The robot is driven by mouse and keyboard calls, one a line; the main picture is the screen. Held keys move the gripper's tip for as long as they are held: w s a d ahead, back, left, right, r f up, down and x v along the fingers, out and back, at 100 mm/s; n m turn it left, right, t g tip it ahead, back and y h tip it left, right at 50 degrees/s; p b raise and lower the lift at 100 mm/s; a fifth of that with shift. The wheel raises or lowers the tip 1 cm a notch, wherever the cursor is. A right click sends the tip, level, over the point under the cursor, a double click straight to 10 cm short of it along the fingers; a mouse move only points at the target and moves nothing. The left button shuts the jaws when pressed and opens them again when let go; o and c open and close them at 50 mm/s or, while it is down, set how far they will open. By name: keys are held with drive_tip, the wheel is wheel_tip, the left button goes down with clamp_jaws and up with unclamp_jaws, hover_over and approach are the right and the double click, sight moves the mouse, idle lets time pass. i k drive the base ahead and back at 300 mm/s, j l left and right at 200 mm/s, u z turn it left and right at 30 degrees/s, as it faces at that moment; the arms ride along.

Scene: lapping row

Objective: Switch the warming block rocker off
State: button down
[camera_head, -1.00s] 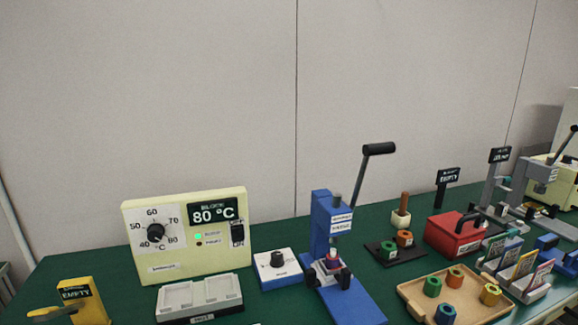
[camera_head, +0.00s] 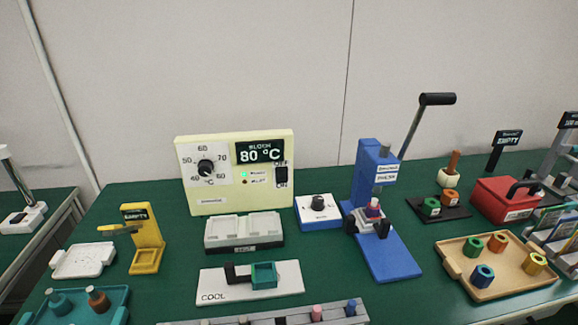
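The warming block control box (camera_head: 215,194) is a cream panel standing at the back of the green bench. The temperature dial (camera_head: 206,168) is left of the display. The pale block (camera_head: 243,230) with shallow recesses lies in front of the box. My gripper is not in view.
A small blue box with a black knob (camera_head: 318,206) and a blue lever press (camera_head: 377,165) stand right of the panel. A white COOL plate (camera_head: 290,279) with a green holder lies in front. A yellow EMPTY stand (camera_head: 148,236) is at left.

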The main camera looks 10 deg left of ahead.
sight(282, 172)
drive_tip(key=i+j, duration=0.1)
drive_tip(key=j, duration=0.3)
drive_tip(key=i+j, duration=0.1)
drive_tip(key=j, duration=0.3)
drive_tip(key=i+j, duration=0.1)
drive_tip(key=j, duration=0.3)
drive_tip(key=i+j, duration=0.1)
drive_tip(key=j, duration=0.35)
